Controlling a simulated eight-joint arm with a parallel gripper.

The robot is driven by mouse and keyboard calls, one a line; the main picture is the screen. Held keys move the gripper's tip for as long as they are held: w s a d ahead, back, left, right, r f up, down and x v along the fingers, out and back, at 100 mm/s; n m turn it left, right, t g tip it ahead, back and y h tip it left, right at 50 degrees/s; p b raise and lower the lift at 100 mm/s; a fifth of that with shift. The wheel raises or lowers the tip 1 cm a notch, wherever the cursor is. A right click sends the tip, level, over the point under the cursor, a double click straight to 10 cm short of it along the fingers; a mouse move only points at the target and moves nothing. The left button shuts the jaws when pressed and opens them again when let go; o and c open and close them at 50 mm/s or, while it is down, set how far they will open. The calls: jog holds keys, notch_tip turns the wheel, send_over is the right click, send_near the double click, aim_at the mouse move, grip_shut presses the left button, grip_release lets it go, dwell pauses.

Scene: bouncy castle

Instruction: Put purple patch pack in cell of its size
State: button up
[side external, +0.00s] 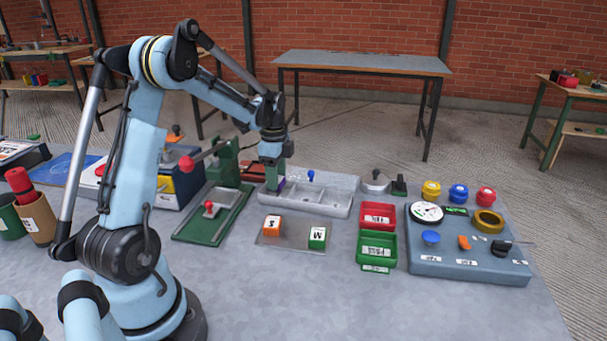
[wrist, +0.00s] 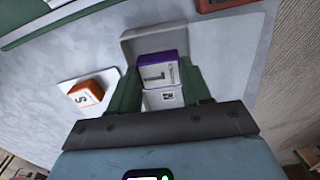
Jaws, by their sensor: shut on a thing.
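The purple patch pack (wrist: 160,57) is between the green fingers of my gripper (wrist: 158,88) in the wrist view. Its white label shows a dark mark, seen at an angle. In the side external view, my gripper (side external: 273,180) is low at the left end of the grey tray with cells (side external: 333,208), and a sliver of the purple pack (side external: 281,185) shows beside the fingers. My fingers hide most of that cell, so I cannot tell whether the pack touches its floor. The cells to the right look empty.
An orange pack marked S (side external: 272,225) and a green pack marked M (side external: 317,237) sit on a metal plate (side external: 292,238) in front of the tray. Red (side external: 377,216) and green (side external: 376,250) bins stand to the right. A green lever press (side external: 222,165) stands close on the left.

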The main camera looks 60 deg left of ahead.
jog(key=o, duration=1.4)
jog(key=shift+c, duration=0.2)
jog(key=shift+r, duration=2.1)
dwell(2.9)
jog(key=shift+r, duration=0.9)
